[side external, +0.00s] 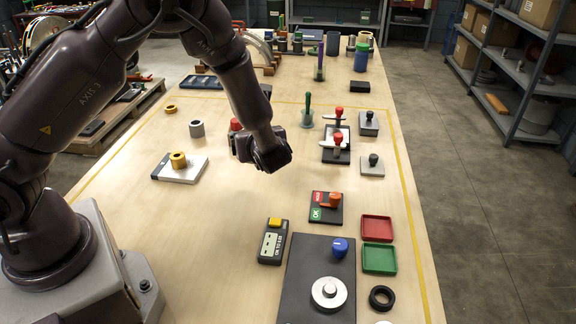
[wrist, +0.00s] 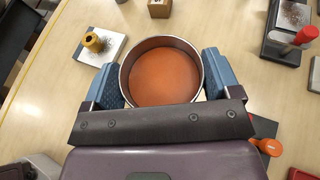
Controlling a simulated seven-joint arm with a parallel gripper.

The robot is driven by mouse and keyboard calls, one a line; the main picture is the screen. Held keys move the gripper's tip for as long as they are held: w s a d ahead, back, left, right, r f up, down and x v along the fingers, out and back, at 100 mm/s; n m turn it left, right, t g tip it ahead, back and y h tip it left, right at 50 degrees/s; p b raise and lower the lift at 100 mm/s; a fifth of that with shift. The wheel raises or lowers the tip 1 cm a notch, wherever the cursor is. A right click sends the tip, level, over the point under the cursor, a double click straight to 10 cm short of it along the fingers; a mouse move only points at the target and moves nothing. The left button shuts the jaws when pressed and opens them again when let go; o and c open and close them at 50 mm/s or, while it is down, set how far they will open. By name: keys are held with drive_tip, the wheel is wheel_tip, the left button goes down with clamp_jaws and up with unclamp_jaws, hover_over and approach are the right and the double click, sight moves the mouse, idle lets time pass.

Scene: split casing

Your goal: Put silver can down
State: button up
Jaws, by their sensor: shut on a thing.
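The silver can (wrist: 162,72) shows in the wrist view as a round can seen from above, with a thin silver rim and an orange-brown inside. The two blue fingers of my gripper (side external: 262,152) press on its left and right sides, so my gripper is shut on it. In the side external view my gripper is over the middle of the wooden table, and the can is mostly hidden behind it. The can's underside is hidden, so I cannot tell whether it touches the table.
Red-topped fixtures (side external: 337,139) stand to the right. A red tray (side external: 377,229) and a green tray (side external: 379,259) lie near the front right. Bare table lies left of centre.

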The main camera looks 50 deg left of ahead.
drive_tip(key=w+a+f, duration=0.1)
drive_tip(key=w+f, duration=0.2)
drive_tip(key=w, duration=0.1)
drive_tip(key=w+a+f, duration=0.1)
drive_tip(key=w+f, duration=0.2)
drive_tip(key=w, duration=0.1)
drive_tip(key=w+f, duration=0.3)
drive_tip(key=shift+w+a, duration=0.4)
drive_tip(key=shift+w+f, duration=0.15)
drive_tip(key=shift+f, duration=1.55)
